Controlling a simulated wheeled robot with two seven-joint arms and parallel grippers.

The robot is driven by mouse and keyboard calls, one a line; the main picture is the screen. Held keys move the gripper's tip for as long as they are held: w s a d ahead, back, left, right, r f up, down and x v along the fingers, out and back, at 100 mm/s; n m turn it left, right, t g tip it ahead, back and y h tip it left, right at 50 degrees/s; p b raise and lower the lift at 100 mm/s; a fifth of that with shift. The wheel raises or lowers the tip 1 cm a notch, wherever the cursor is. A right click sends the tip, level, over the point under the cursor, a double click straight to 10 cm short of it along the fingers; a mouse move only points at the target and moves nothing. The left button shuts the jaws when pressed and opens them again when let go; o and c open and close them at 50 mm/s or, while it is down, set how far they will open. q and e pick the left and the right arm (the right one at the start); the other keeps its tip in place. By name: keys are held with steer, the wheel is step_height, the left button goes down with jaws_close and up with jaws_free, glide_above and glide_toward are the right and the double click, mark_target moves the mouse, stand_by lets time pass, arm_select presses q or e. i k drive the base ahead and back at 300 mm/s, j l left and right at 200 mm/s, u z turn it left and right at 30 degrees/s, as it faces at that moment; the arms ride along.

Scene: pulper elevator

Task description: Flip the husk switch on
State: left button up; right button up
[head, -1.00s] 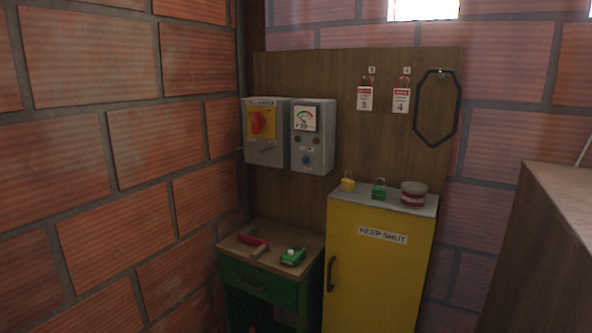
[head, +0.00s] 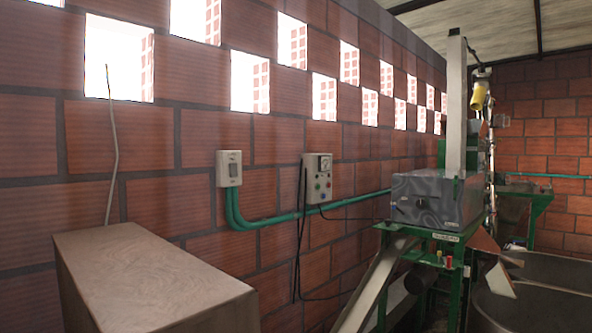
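A small pale switch box (head: 229,168) is on the brick wall left of centre in the head view, with a darker plate on its front and green conduits running from its underside. Its label is too small to read, so I cannot tell if it is the husk switch or how it is set. To its right is a grey control box (head: 318,178) with a round dial on top and several coloured buttons or knobs below. Neither of my grippers is in view.
A brown-topped block (head: 150,270) stands at the lower left, below the switch box. A machine with a grey housing (head: 432,200) on a green frame, a sloping metal chute (head: 375,285) and large round tanks (head: 535,300) fill the right. Dark cables hang under the control box.

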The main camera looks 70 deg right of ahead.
mark_target(234, 173)
steer(key=z, duration=1.75)
